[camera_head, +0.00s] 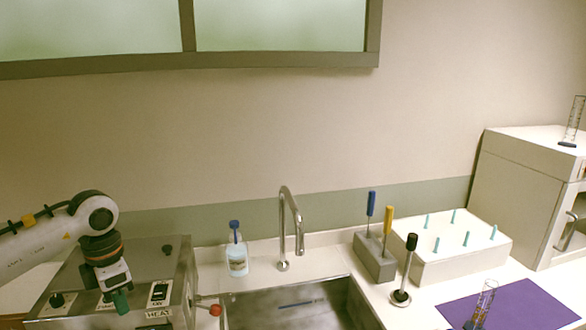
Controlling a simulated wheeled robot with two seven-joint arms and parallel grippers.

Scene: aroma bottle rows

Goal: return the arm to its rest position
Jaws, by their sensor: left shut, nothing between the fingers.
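My left arm comes in from the left edge, over a grey metal heater box (70,282) with dark knobs and a switch. My right gripper is not in view.
A blue-capped bottle (237,262) stands behind the sink (262,305), left of the faucet (284,262). To the right are a grey tool block (375,265), a white box with teal pegs (455,262), a purple mat (520,300) and a white cabinet (515,190).

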